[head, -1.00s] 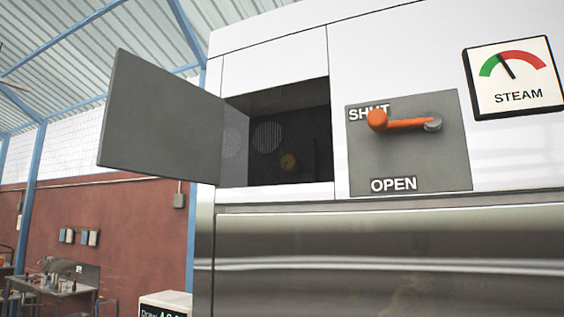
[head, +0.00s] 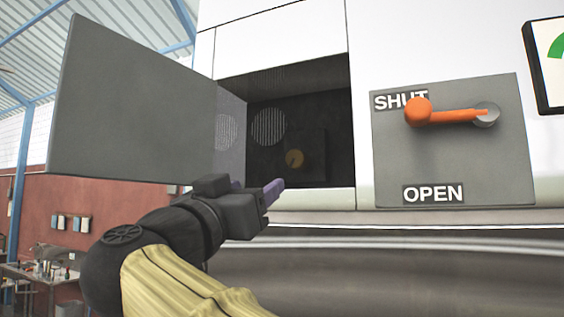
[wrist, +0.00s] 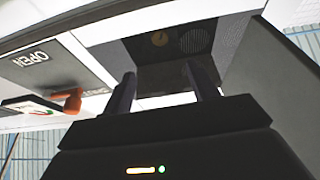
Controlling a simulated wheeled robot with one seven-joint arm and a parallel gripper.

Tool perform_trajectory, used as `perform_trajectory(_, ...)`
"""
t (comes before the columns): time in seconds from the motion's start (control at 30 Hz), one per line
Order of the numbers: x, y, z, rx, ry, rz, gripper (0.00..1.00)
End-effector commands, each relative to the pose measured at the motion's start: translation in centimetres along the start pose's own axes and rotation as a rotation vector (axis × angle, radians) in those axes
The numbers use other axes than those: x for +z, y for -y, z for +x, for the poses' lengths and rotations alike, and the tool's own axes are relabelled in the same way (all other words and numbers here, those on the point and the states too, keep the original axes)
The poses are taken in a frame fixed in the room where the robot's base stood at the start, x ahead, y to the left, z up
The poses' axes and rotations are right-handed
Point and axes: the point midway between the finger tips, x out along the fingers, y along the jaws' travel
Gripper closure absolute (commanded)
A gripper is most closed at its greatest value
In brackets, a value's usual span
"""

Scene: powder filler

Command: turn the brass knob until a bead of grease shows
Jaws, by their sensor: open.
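I see no grease bead at the knob, which is small and in shadow.
The grey compartment door (head: 130,100) stands swung open to the left. Right of the opening is a grey plate with an orange lever (head: 445,115), its handle by the word SHUT. Round vent grilles (head: 268,127) are inside the compartment. A steam gauge (head: 550,65) is at far right.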

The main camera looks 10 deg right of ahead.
Motion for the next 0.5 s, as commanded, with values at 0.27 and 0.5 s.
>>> perform_trajectory(0.27,-0.1,0.1,0.5,-0.001,-0.002,-0.001,0.41)
perform_trajectory(0.5,-0.3,0.1,3.5,-0.001,-0.002,-0.002,0.41)
